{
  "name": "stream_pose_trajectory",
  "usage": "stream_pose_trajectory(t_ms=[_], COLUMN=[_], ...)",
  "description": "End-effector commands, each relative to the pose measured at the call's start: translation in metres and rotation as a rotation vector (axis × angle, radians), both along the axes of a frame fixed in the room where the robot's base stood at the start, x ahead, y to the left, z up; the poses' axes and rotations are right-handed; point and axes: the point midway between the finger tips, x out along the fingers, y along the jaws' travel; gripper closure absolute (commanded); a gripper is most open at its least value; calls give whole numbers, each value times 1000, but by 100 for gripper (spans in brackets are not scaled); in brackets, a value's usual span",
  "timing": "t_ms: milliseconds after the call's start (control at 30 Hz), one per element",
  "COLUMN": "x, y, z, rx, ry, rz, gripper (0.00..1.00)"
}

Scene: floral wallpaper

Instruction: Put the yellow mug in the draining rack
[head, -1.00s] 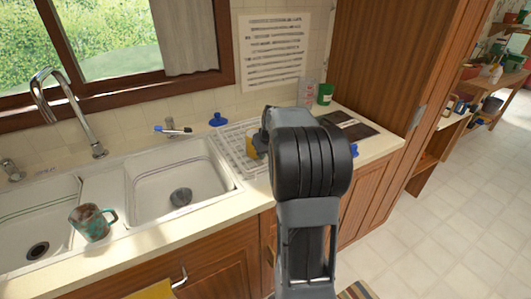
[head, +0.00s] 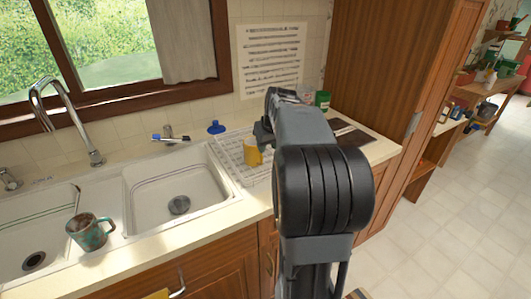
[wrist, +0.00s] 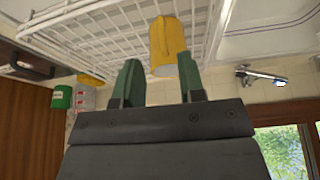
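The yellow mug (head: 253,155) stands in the white wire draining rack (head: 228,152) on the counter right of the sink. In the wrist view, which looks upside down, the mug (wrist: 164,45) is against the rack's white wires (wrist: 105,30). My gripper (wrist: 158,78) is open, its two green fingers apart. The mug lies just beyond the fingertips, with a gap between it and the fingers. In the head view my arm hides the right part of the rack and most of my gripper.
A double sink (head: 170,188) with a tap is on the left. A teal-brown mug (head: 90,232) stands on its divider. A blue object (head: 216,127) is behind the rack, a green can (head: 322,99) at the back right. A dark flat item lies right of my arm.

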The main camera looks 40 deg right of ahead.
Motion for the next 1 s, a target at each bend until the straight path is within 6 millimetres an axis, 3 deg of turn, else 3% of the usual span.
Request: stream_pose_trajectory(t_ms=[133, 367, 467, 533, 700, 833, 1000], x=[-7, -12, -18, -29, -76, -115, -148], y=[1, 9, 42, 81, 169, 210, 235], z=[17, 25, 20, 11, -22, -49, -74], rx=[-1, 0, 7, 14, 23, 23, 21], ry=[-1, 2, 15, 28, 64, 86, 102], rz=[-1, 5, 30, 55, 121, 161, 191], gripper=[63, 63, 63, 63, 63, 63, 63])
